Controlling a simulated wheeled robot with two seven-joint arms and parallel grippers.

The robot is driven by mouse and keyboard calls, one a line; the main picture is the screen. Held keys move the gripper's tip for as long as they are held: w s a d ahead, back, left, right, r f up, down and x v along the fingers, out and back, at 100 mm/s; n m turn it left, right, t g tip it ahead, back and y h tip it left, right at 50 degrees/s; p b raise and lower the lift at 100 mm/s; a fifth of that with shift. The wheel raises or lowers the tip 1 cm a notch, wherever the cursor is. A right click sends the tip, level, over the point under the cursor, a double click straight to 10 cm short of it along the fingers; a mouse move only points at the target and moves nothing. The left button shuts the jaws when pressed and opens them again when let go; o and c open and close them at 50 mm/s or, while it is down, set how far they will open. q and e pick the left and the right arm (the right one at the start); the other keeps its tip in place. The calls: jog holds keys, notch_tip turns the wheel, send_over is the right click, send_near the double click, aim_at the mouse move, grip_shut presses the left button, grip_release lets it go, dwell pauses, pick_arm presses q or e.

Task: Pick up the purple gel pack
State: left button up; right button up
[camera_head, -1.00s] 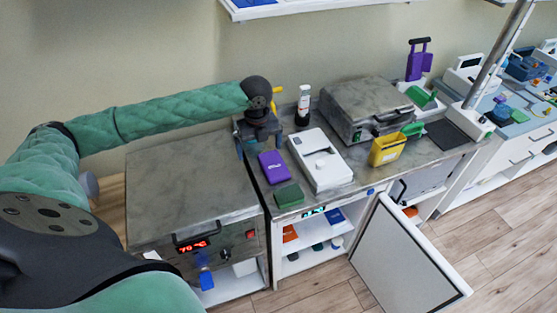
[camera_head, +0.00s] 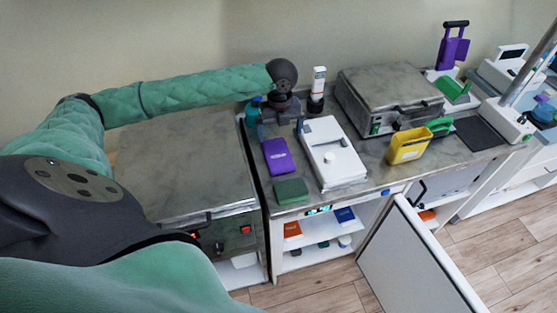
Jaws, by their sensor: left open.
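The purple gel pack (camera_head: 278,156) lies flat on the grey counter, left of a white flat device and behind a green pack. My left arm reaches in from the left, and its dark wrist hangs over the back of the counter. My left gripper (camera_head: 279,124) points down just behind the purple pack, open and empty. The fingertips are small and partly hidden, and the gripper seems apart from the pack. My right gripper is not in view.
The green pack (camera_head: 291,191) lies near the front edge. The white device (camera_head: 332,153) is close on the right. A blue bottle (camera_head: 253,111) and a white-topped bottle (camera_head: 318,88) stand beside the gripper. A yellow container (camera_head: 409,146) and an open cabinet door (camera_head: 415,265) are farther right.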

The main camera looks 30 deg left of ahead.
aim_at(278, 153)
pick_arm(q)
notch_tip(278, 153, down, 3)
jog(key=shift+r+b, duration=0.1)
jog(key=shift+b, duration=0.7)
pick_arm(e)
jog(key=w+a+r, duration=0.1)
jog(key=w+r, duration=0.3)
pick_arm(q)
notch_tip(278, 153, down, 2)
jog(key=shift+f+p, duration=0.1)
jog(key=shift+p, duration=0.35)
jog(key=f+p, duration=0.1)
jog(key=f, duration=0.1)
jog(key=a+f+p, duration=0.1)
jog(key=f, duration=0.1)
jog(key=shift+f+p, duration=0.4)
jog(key=shift+f, duration=0.35)
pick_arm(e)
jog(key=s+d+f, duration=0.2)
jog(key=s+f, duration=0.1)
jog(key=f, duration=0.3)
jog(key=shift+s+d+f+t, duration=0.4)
pick_arm(q)
jog(key=shift+w, duration=0.1)
jog(key=c, duration=1.1)
jog(key=shift+c, duration=0.2)
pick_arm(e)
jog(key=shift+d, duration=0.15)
